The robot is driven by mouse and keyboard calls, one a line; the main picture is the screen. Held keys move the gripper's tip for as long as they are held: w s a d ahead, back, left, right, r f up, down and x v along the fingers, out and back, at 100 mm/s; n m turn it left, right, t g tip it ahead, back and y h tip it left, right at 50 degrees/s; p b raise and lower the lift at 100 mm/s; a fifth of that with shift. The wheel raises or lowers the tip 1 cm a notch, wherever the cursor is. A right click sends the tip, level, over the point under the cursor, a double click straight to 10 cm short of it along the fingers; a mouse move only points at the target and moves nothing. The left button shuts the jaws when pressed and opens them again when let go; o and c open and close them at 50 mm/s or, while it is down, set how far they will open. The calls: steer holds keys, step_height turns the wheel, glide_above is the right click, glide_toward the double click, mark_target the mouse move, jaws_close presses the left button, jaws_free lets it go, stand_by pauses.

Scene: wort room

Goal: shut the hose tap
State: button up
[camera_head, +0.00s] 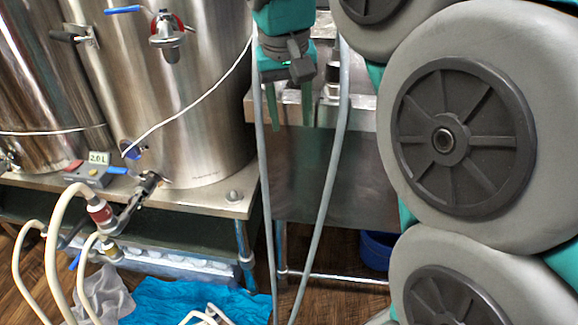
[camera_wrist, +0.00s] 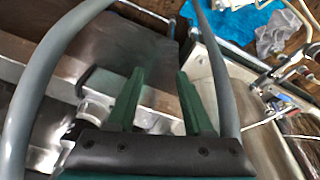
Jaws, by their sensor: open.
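My gripper (camera_head: 291,125) hangs in front of a steel sink-like unit, its two green fingers apart and pointing down with nothing between them. The wrist view also shows its open fingers (camera_wrist: 159,73). I cannot tell for certain which fitting is the hose tap. A silver fitting (camera_wrist: 95,108) with a dark top lies left of the fingers in the wrist view, apart from them and partly hidden. On the steel kettle at left, a low valve (camera_head: 146,186) has a blue lever (camera_head: 118,170) near it. A white hose with a red coupling (camera_head: 98,209) runs close by.
Steel kettles (camera_head: 205,120) stand on a low steel bench (camera_head: 210,199) at left. Blue cloth (camera_head: 165,299) and hoses lie on the floor. A blue bucket (camera_head: 376,250) stands under the steel unit (camera_head: 325,170).

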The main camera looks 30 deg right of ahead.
steer(key=s+a+f+n+g, duration=0.1)
steer(key=s+a+f, duration=0.1)
steer(key=s+f, duration=0.2)
step_height(320, 180, down, 3)
steer(key=shift+a+f+b, duration=0.1)
steer(key=shift+a+b, duration=0.05)
steer(key=shift+b, duration=0.25)
steer(key=shift+s, duration=0.1)
